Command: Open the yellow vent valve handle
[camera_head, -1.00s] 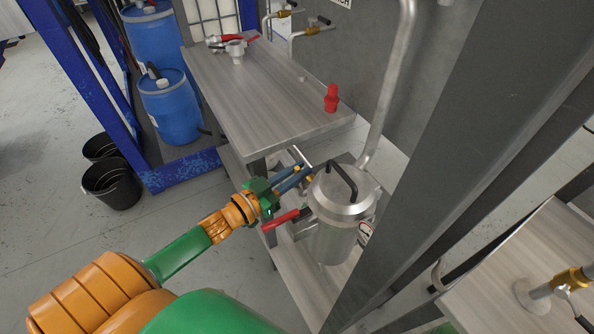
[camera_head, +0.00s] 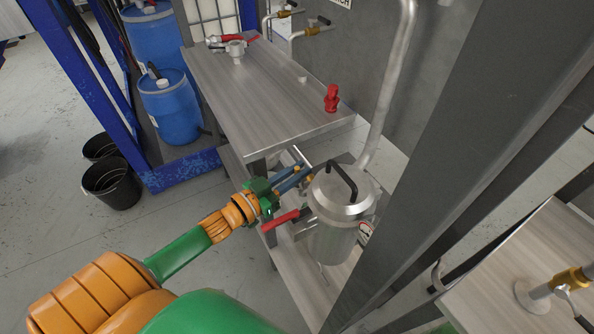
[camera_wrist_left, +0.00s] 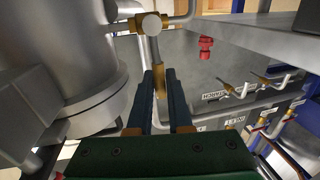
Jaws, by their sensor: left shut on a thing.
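The yellow vent valve handle (camera_wrist_left: 160,82) hangs below a brass valve body (camera_wrist_left: 151,23) in the left wrist view, beside the metal pot. My left gripper (camera_wrist_left: 160,76) has its two dark blue fingers on either side of the handle and is shut on it. The handle is mostly hidden there by the fingers and the pot. My right gripper is not in view.
A red-handled lever (camera_head: 284,219) sticks out of the pot just below my left gripper. A metal table (camera_head: 265,95) with a red fitting (camera_head: 331,98) stands behind. A grey post (camera_head: 440,180) rises close on the right. Blue drums (camera_head: 170,108) stand at the left.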

